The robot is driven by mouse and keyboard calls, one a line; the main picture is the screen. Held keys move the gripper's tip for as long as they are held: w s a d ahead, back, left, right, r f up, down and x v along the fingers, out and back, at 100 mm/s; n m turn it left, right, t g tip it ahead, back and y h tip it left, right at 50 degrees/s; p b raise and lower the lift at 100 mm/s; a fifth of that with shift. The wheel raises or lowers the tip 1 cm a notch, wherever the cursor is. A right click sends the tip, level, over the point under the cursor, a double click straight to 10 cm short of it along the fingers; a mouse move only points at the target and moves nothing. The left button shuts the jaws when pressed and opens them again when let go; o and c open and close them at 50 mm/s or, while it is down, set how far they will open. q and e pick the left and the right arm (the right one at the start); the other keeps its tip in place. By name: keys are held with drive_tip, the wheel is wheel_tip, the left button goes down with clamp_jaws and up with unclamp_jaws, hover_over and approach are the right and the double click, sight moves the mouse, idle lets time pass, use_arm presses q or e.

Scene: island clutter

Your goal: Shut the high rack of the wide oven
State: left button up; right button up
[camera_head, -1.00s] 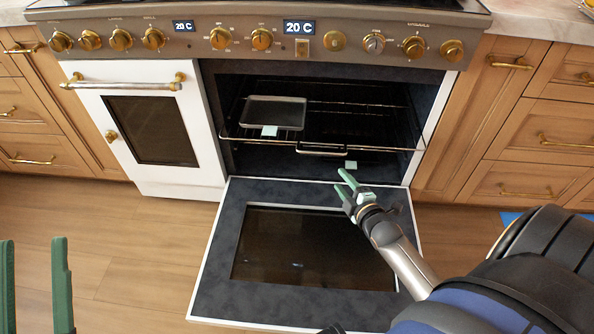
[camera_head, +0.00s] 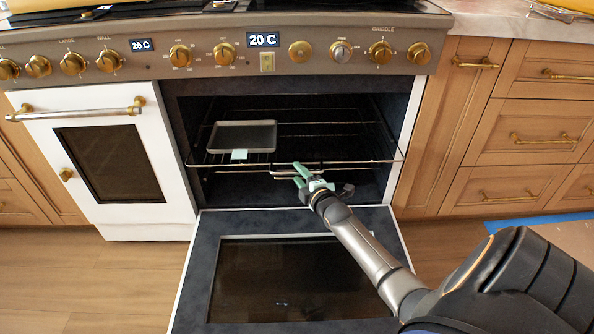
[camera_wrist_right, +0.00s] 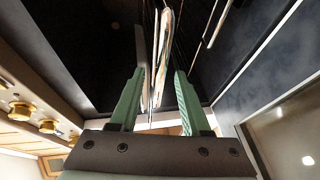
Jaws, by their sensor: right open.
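The wide oven (camera_head: 188,120) stands with its door (camera_head: 200,265) folded down flat in front. A wire rack (camera_head: 345,162) is inside it, its front bar and small handle at the oven's mouth. Thinner rack lines (camera_head: 330,123) show further back; I cannot tell whether they are a separate rack. My right gripper (camera_head: 303,174) is at the handle, in front of the opening. In the right wrist view, its green fingers (camera_wrist_right: 160,100) are apart, with the rack's metal bars (camera_wrist_right: 160,50) between them. I cannot tell whether they touch. My left gripper is out of view.
A narrower white oven (camera_head: 110,165) stands shut to the left. Wooden drawers (camera_head: 535,130) are at the right. The open door spreads low under my right arm.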

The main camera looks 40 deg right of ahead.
drive_tip(key=shift+x, duration=0.85)
clamp_jaws()
idle(0.9)
